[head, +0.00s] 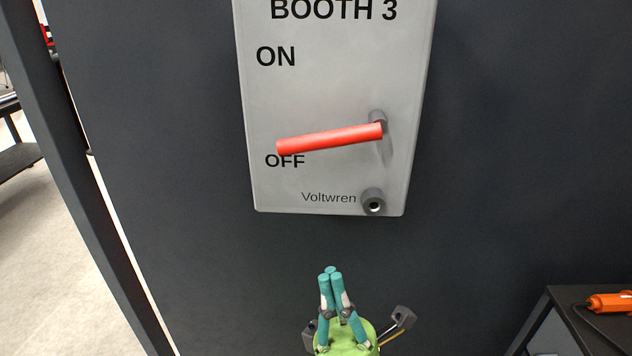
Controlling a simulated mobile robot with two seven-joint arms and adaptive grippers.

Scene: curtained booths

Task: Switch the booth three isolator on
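The booth three isolator (330,190) is a grey box on a dark wall, marked "BOOTH 3", "ON" above and "OFF" below. Its red lever (328,139) runs left from a grey pivot at the right and tilts slightly down. The lever's free end lies just above the "OFF" mark, well below "ON". My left gripper (330,272) is below the box, apart from the lever. Its teal fingers point up with their tips together, with nothing seen between them. My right gripper is not in view.
A dark cart (566,312) with an orange tool (610,301) and its cable stands at the lower right. The dark wall panel (170,170) ends at the left, with pale floor (55,255) beyond. Space in front of the box looks clear.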

